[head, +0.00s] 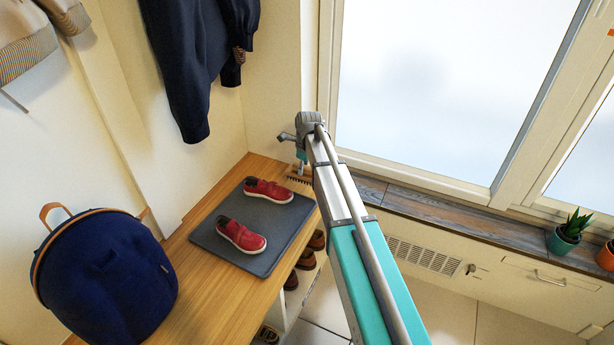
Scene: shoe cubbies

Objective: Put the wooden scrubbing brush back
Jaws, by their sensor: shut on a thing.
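The wooden scrubbing brush (298,179) is at the far right corner of the wooden bench, bristles facing down. My gripper (301,160) points down at the brush from above and is shut on it. The fingers are small here and partly hidden by my own arm. I cannot tell whether the bristles touch the bench top or hang just above it.
A grey mat (270,249) on the bench (187,262) holds two red shoes (241,236). Brown shoes (306,260) sit in cubbies below. A dark jacket (199,60) hangs above. Potted plants line the window sill (440,214).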

